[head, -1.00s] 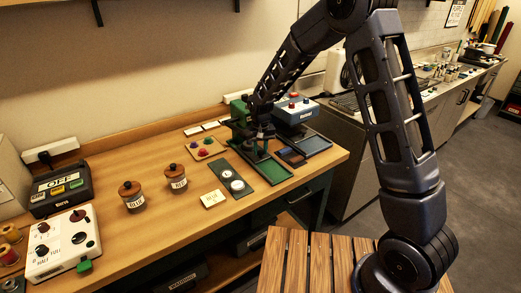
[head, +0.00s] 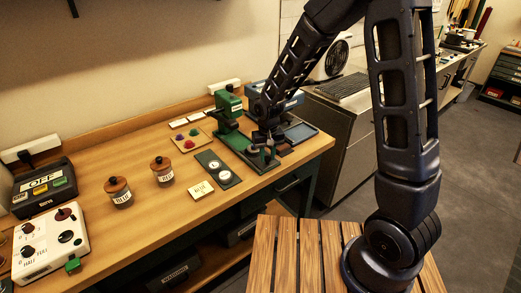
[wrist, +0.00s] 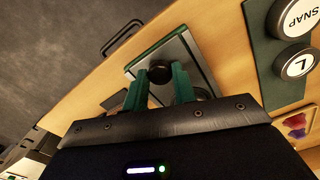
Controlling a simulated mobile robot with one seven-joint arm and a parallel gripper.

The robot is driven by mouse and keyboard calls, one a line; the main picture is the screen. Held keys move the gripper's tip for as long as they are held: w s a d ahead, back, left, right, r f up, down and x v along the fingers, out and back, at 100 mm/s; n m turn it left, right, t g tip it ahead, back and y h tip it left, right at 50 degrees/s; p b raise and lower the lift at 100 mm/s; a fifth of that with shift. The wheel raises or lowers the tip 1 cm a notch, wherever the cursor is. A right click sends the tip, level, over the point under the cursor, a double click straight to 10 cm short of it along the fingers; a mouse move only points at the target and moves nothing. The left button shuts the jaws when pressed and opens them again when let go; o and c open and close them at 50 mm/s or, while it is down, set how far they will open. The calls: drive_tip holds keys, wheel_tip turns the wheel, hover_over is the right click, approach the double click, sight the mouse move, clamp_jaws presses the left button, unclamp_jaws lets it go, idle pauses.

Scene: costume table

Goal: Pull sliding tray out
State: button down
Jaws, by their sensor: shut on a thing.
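The green press (head: 229,112) stands at the back of the table with a long green base. The sliding tray (wrist: 192,52), a grey plate with a green rim, shows in the wrist view near the table's front edge. A round black knob (wrist: 160,71) sits at the tray, between the green fingers of my gripper (wrist: 160,84). My gripper is shut on this knob. In the head view my gripper (head: 264,148) is low over the press base, and the fingers and knob are too small to make out.
A green plate with round SNAP and L pieces (head: 218,167) lies left of the press base. A blue-grey machine (head: 287,100) and dark trays (head: 299,133) are close on the right. A drawer handle (wrist: 121,37) juts from the table front, beyond which is open floor.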

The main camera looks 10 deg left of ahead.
drive_tip(key=shift+s+d, duration=0.2)
drive_tip(key=c, duration=1.1)
unclamp_jaws()
wheel_tip(320, 180, up, 11)
drive_tip(key=shift+f, duration=0.1)
